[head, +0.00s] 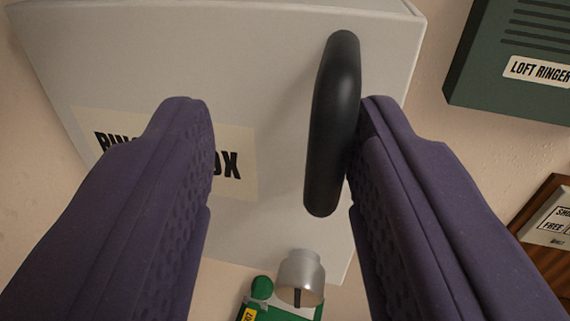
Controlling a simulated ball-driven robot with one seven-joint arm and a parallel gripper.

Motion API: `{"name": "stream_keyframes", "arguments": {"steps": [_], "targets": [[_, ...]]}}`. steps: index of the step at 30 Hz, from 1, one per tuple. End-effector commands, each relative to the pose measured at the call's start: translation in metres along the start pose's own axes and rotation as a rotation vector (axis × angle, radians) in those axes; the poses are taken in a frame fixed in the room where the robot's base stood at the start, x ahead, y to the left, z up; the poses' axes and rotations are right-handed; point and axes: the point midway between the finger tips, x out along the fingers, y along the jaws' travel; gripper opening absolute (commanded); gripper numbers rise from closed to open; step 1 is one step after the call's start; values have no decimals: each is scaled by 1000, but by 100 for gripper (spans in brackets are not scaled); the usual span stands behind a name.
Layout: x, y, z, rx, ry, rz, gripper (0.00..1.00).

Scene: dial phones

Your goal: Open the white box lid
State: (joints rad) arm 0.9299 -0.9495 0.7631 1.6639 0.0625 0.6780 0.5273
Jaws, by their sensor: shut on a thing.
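The white box (200,50) fills the upper middle of the head view, its front face tilted in the picture. It bears a cream label with dark letters, partly hidden by my left finger. A black upright bar handle (334,125) stands out from the right part of this face, and the lid looks shut. My gripper (285,112) has its two purple fingers on either side of the handle and is shut on it. The right finger lies against the handle, while a gap shows on the left.
A dark green box (510,60) labelled "LOFT RINGER" hangs at the upper right. A wood-framed panel (548,215) with a cream plate is at the right edge.

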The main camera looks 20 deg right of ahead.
Motion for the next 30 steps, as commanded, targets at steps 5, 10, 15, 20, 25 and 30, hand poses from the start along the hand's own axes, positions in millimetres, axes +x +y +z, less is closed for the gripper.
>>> {"name": "stream_keyframes", "arguments": {"steps": [5,10,15,20,25,30], "targets": [[-2,-1,-6,-2,18,-6,38],[-20,-2,-6,-3,18,-7,38],[-53,0,-3,0,11,-5,38],[-74,1,-2,1,6,-2,38],[-80,1,-1,1,4,-1,38],[-80,1,-1,1,2,0,38]]}}
